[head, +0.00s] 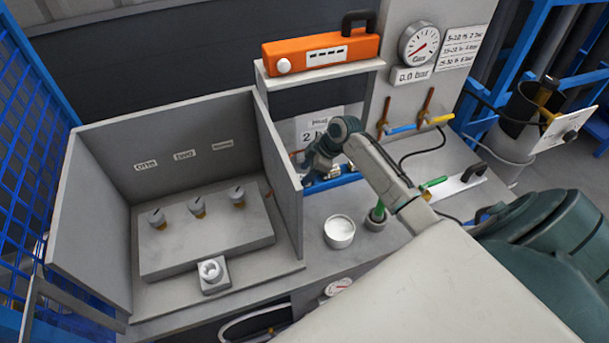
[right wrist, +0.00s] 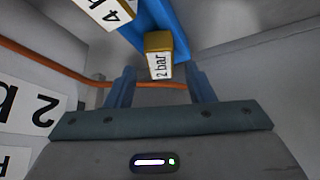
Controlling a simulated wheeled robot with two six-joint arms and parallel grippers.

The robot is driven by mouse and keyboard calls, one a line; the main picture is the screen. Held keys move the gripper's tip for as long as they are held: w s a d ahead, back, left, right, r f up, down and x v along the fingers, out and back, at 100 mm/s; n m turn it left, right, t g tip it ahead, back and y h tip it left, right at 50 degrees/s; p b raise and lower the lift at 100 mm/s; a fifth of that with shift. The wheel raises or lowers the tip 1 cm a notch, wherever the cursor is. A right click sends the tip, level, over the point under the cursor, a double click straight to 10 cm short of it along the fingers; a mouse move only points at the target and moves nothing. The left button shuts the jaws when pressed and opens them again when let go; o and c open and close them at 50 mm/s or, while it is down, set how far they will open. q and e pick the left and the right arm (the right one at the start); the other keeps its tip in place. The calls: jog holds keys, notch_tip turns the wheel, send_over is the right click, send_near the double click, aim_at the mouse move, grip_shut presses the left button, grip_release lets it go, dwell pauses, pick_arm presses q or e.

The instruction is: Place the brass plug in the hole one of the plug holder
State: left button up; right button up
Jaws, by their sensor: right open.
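My right gripper (head: 312,168) is at the wall behind the bench, right of the grey enclosure. In the right wrist view, its two blue fingers (right wrist: 162,88) are apart with nothing held between them. A brass-coloured block labelled "2 bar" (right wrist: 158,44) is ahead of the fingers, at a blue rail (right wrist: 150,14). I cannot tell whether it is the brass plug. The blue rail also shows in the head view (head: 338,182), partly hidden by the gripper. I cannot clearly identify the plug holder or its hole one. My left gripper is not in view.
The enclosure's side wall (head: 278,175) stands left of the gripper. Inside is a grey block (head: 208,247) with three knobs, and a white fitting (head: 212,271) in front. A white cup (head: 339,232) stands on the bench. An orange hose (right wrist: 60,78) runs behind the fingers.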

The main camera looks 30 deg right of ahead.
jog(key=b+v, duration=0.3)
jog(key=v, duration=0.7)
jog(key=shift+d, duration=0.1)
